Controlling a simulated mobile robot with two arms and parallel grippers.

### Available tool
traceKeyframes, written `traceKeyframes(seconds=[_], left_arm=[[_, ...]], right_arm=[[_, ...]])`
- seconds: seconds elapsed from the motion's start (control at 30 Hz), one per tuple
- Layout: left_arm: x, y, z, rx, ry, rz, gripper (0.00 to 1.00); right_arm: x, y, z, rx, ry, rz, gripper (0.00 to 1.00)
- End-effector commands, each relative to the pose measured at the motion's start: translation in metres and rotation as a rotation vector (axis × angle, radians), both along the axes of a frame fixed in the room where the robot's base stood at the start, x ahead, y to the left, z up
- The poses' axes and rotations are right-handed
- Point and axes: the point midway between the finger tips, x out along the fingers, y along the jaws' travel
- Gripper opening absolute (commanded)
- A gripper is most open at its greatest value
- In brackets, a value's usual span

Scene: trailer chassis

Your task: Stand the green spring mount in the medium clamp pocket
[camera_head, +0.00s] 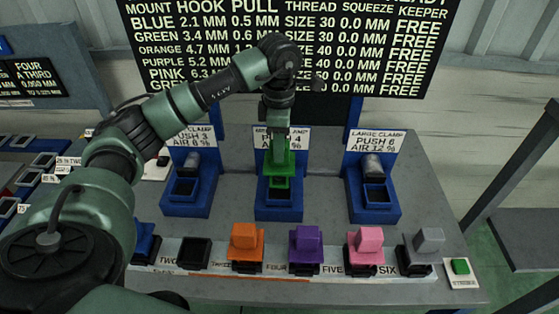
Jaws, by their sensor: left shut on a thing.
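My left gripper (278,148) reaches down from above at the middle of the bench and is shut on the green spring mount (281,168). The mount is upright, directly over or in the pocket of the blue medium clamp (279,211); I cannot tell whether its base touches the pocket floor. The gripper and mount hide part of the clamp's sign and the back of the clamp. My right gripper is not in view.
The small clamp (188,205) stands left and the large clamp (374,209) right, both pockets looking empty. In front, a row of stands holds orange (246,240), purple (306,241), pink (366,243) and grey (428,241) mounts. Stand two (194,252) looks empty. A green button (460,267) sits front right.

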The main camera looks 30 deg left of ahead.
Motion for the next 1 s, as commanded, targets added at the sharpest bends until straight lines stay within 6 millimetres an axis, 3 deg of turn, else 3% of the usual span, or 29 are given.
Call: traceKeyframes(seconds=[0.5,0.9,0.93,1.0], left_arm=[[0.000,0.000,-0.055,0.000,-0.001,0.001,0.00],[0.001,0.000,-0.062,0.000,-0.004,0.000,0.00],[0.000,0.000,-0.063,0.000,-0.001,-0.001,0.34],[0.000,0.000,-0.062,0.000,-0.001,0.000,0.53]], right_arm=[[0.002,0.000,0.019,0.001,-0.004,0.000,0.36],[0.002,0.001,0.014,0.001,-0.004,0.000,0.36],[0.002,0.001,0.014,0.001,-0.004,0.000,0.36],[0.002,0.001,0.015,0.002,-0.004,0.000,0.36]])
